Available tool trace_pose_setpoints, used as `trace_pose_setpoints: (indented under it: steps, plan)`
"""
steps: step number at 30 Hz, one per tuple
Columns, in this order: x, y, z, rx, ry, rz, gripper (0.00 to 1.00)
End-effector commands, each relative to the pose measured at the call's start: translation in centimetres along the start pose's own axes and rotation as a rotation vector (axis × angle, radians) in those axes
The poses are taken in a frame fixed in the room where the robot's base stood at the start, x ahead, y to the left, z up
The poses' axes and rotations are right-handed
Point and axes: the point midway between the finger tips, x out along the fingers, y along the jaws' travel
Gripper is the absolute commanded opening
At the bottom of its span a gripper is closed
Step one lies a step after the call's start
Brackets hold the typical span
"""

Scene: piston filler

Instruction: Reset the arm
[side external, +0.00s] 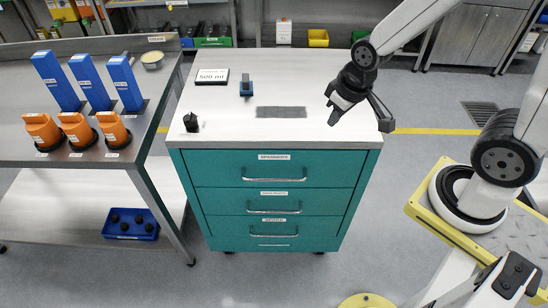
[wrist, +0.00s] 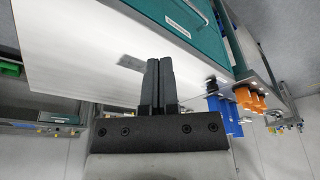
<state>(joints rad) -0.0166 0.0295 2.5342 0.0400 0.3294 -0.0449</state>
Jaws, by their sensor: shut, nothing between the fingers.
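My gripper (side external: 336,117) hangs from my arm above the right side of the white top of the teal drawer cabinet (side external: 335,70). In the wrist view its two dark fingers (wrist: 158,64) lie side by side, shut, with nothing between them. My gripper appears clear of the cabinet top and touches nothing that I can see.
A "500 ml" sign (side external: 212,76), a small blue-and-black device (side external: 246,86) and a black piece (side external: 191,122) stand on the cabinet's left half. The left table (side external: 20,88) holds blue boxes (side external: 90,82) and orange containers (side external: 77,130). A blue bin (side external: 131,224) sits below.

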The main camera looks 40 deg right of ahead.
Motion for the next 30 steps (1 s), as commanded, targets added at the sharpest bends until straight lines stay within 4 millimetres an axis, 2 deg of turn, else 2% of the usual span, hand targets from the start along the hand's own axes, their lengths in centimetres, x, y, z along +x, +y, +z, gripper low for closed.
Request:
trace_pose_setpoints:
  steps: [6,30]
  plan:
    - [-0.41,0.75,1.18,0.025,-0.019,0.018,0.0]
    - [-0.38,0.69,1.08,0.023,-0.017,0.017,0.0]
